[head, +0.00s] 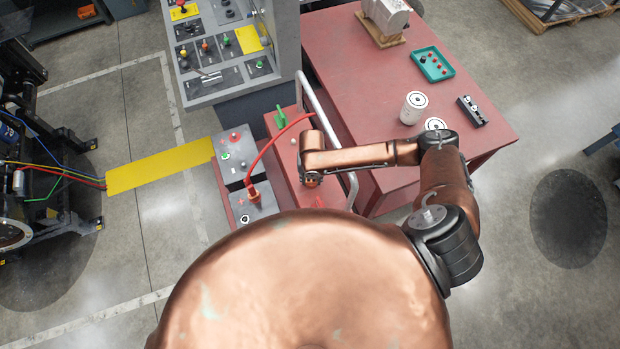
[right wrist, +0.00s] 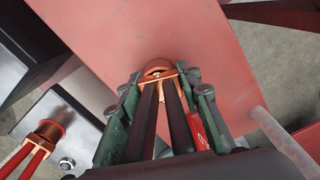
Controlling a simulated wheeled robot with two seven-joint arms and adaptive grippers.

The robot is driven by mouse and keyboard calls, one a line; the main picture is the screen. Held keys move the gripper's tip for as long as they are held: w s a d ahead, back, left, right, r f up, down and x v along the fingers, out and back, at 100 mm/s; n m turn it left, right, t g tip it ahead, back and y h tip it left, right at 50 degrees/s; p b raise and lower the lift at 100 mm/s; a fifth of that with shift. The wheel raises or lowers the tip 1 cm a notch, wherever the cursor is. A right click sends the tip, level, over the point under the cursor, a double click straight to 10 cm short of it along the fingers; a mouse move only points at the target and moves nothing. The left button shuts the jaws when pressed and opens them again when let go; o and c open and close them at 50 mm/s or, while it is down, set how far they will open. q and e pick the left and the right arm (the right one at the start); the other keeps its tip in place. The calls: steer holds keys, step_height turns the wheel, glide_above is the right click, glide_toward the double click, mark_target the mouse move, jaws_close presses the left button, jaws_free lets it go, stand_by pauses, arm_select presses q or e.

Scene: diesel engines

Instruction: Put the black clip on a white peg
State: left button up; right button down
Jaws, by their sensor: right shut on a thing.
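My right gripper (head: 312,180) is over the narrow red cart top (head: 284,128), its fingers mostly hidden under my arm in the head view. In the right wrist view, my right gripper (right wrist: 162,92) is shut on the black clip (right wrist: 174,112), which has dark handles and copper jaws. The copper jaws point away over the red surface; I cannot tell whether they touch it. A small pale peg (head: 294,141) stands on the red top, just beyond the gripper and apart from it. My left gripper is not in view.
A red clip (head: 253,192) sits on a grey battery (head: 250,207) left of the gripper, and its red cable (head: 272,144) arcs over the red top. A green piece (head: 281,117) stands at the far end. A metal rail (head: 321,112) runs along the right side, beside the red table (head: 360,75).

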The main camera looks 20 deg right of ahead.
steer(key=c, duration=1.5)
jaws_free()
steer(key=shift+o, duration=0.9)
steer(key=shift+r, duration=0.1)
step_height(320, 180, up, 12)
steer(key=shift+f, duration=0.1)
